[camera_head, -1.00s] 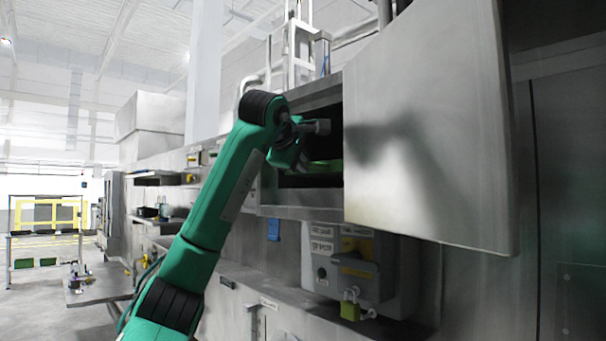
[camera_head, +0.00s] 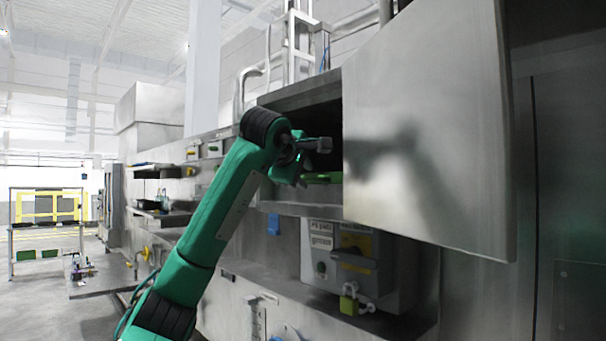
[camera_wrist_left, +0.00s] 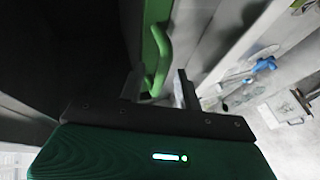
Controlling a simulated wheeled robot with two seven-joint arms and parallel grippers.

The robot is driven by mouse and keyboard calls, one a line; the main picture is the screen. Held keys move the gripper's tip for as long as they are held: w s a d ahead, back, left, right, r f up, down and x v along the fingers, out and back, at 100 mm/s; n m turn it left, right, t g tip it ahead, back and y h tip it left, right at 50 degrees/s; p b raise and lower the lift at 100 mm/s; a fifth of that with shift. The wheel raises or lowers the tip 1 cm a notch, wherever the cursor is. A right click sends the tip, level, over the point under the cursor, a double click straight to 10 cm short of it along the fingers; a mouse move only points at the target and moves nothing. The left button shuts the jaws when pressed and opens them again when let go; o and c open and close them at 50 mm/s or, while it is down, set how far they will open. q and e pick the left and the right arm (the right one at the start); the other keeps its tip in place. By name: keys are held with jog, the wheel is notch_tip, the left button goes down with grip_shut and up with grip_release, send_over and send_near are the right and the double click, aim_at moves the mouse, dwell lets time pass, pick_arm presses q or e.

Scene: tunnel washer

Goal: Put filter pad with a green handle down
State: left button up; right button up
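The filter pad's green handle (camera_head: 322,177) shows inside the open cabinet, just beyond my left gripper (camera_head: 298,180). In the left wrist view the green handle (camera_wrist_left: 158,50) is a curved bar, its near end between the two fingers of my left gripper (camera_wrist_left: 158,88). The fingers stand apart, with a visible gap on each side of the handle, so the gripper looks open around it. The pad itself is mostly hidden in the dark cabinet and behind the door. My right gripper is in neither view.
The large metal door (camera_head: 430,130) hangs open at the right of the cabinet opening. Below the opening are a grey control box (camera_head: 350,260) and a yellow-green padlock (camera_head: 349,304). A rack (camera_head: 45,230) stands far left. The floor at left is mostly clear.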

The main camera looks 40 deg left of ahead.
pick_arm(q)
jog(key=b+v, duration=0.4)
jog(key=v, duration=0.8)
jog(key=shift+f, duration=0.1)
dwell(0.4)
